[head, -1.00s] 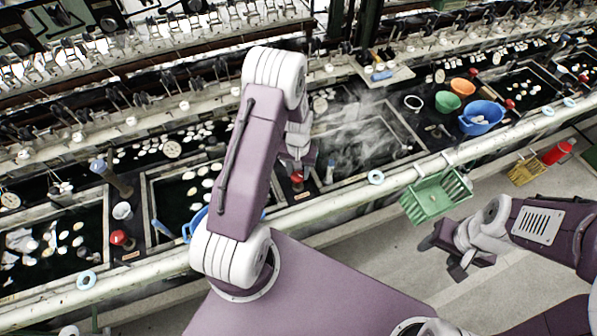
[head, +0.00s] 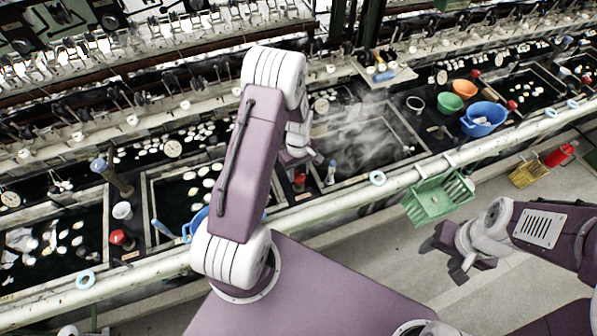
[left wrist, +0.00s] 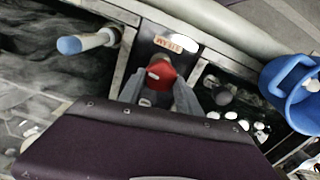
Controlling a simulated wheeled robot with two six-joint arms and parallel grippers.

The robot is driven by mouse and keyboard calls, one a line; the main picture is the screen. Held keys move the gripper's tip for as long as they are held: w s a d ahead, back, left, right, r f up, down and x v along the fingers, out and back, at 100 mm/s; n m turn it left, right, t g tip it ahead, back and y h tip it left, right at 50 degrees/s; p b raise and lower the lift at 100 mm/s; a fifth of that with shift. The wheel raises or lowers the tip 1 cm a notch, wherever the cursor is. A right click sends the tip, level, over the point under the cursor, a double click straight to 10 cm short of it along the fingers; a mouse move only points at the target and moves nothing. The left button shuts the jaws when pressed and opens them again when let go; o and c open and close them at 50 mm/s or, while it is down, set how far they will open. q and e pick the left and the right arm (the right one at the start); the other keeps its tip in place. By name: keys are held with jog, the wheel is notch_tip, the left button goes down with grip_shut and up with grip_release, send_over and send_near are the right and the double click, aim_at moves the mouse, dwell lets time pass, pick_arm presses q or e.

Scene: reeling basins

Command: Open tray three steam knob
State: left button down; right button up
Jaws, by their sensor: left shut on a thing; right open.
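A red steam knob (left wrist: 160,76) sits between the two fingers of my left gripper (left wrist: 160,92) in the left wrist view, beside an orange "STEAM" label (left wrist: 168,45). My left gripper is shut on this knob. In the head view the knob (head: 299,181) shows just below the gripper (head: 298,164), at the corner of the steaming basin (head: 345,140); my arm hides part of the area. Another red knob (head: 118,237) stands further left. My right gripper (head: 452,262) is open and empty over the floor, below the green basket.
A blue-tipped handle (left wrist: 85,43) stands close to the knob. A blue tub (left wrist: 292,92) is on the other side. A pale rail (head: 330,207) runs along the basins' front edge. A green basket (head: 437,200) hangs there. The floor is clear around my right gripper.

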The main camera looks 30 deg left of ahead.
aim_at(298, 174)
pick_arm(q)
jog(key=shift+n, duration=0.4)
jog(key=c, duration=0.8)
grip_release()
jog(key=shift+c, duration=0.2)
notch_tip(298, 174, up, 9)
jog(key=b, duration=0.1)
